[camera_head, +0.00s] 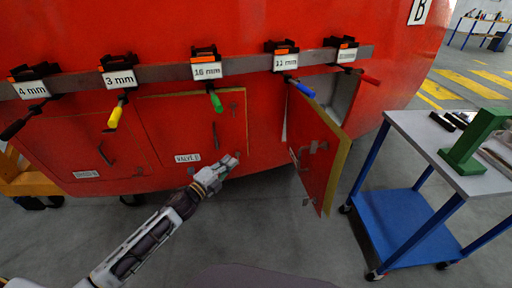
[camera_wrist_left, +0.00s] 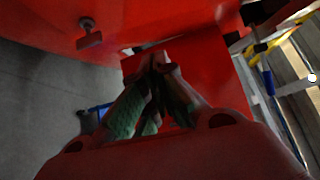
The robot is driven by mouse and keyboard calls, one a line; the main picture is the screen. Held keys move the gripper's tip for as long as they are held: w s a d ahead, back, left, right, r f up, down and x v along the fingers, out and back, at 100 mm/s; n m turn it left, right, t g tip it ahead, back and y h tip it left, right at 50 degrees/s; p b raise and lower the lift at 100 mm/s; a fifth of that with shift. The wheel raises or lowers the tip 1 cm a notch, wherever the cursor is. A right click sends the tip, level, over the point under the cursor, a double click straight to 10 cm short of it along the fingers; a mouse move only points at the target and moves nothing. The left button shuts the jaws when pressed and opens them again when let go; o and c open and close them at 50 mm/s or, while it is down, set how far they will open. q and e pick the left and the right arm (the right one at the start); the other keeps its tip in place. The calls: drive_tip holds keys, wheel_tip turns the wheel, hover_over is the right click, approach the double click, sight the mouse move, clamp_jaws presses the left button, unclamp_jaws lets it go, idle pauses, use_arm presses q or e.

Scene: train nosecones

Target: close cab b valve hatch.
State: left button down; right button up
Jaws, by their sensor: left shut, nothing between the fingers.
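A red cab marked B fills the back of the head view. A hatch panel labelled VALVE B (camera_head: 190,140) lies flush or nearly flush in it, with thin yellowish edges. To its right a red hatch door (camera_head: 322,158) with a yellowish edge stands swung outward, a pale opening (camera_head: 338,92) behind it. My left gripper (camera_head: 230,162) is shut and empty, in front of the lower right of the VALVE B panel and left of the open door. In the left wrist view the fingertips (camera_wrist_left: 158,62) are together before a red surface; contact cannot be told. My right gripper is out of view.
A grey rail (camera_head: 150,73) above the hatches holds labelled tools with coloured handles, including a green one (camera_head: 216,102) and a blue one (camera_head: 302,88). A blue-framed trolley (camera_head: 415,125) with a green object (camera_head: 475,140) stands right of the open door. Floor between is clear.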

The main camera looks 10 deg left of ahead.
sight(244, 139)
use_arm(q)
drive_tip(key=shift+r+m, duration=0.2)
drive_tip(key=shift+m, duration=0.2)
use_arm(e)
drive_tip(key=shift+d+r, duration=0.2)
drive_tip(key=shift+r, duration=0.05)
use_arm(q)
drive_tip(key=shift+w, duration=0.1)
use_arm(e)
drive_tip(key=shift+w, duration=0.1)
use_arm(q)
drive_tip(key=shift+w+a+b+x, duration=0.2)
drive_tip(key=shift+a+x, duration=0.2)
drive_tip(key=shift+x, duration=1.7)
drive_tip(key=shift+w+a+b+x, duration=0.15)
drive_tip(key=shift+a+x, duration=0.25)
drive_tip(key=shift+x, duration=1.7)
drive_tip(key=shift+w+a+b+x, duration=0.2)
drive_tip(key=shift+a+x, duration=0.2)
drive_tip(key=shift+x, duration=1.75)
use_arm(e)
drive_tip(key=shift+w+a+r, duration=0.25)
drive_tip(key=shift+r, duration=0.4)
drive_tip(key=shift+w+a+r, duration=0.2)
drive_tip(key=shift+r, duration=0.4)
